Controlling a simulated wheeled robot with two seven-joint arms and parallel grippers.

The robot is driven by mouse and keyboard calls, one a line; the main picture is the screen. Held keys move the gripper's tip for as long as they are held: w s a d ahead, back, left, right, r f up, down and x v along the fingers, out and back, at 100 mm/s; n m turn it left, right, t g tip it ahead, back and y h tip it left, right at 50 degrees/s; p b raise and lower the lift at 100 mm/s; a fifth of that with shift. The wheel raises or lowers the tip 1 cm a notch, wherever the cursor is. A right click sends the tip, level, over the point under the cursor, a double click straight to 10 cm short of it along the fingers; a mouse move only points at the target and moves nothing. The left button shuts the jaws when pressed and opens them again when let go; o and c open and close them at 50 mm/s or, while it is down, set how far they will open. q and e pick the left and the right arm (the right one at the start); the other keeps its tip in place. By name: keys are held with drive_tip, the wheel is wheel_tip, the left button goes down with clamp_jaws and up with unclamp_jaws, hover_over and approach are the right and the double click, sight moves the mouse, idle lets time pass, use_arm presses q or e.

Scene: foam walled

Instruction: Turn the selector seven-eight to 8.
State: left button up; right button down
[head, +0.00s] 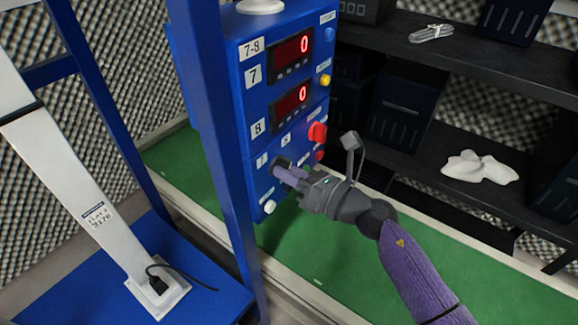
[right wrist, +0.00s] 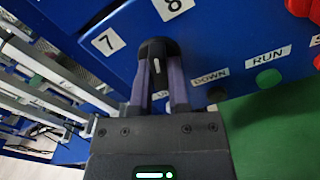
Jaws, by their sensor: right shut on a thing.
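The selector seven-eight is a black knob (right wrist: 158,48) with a short white mark, on the blue panel (head: 245,120). Label 7 (right wrist: 108,40) is to its left and label 8 (right wrist: 176,5) above it in the right wrist view. My right gripper (head: 281,172) is at the panel's lower left, its two fingers (right wrist: 159,82) shut on the knob, one on each side. The white mark lies roughly along the fingers; I cannot tell for sure which label the knob points to. My left gripper is not in view.
Red displays (head: 291,46) show 0. A red knob (head: 317,132) and a white button (head: 270,207) are close to my gripper; a green RUN button (right wrist: 268,79) is to the right. A blue post (head: 222,150) stands left of the panel, dark shelves (head: 440,60) behind.

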drive_tip(key=shift+m, duration=0.5)
drive_tip(key=shift+p, duration=0.3)
drive_tip(key=c, duration=0.6)
unclamp_jaws()
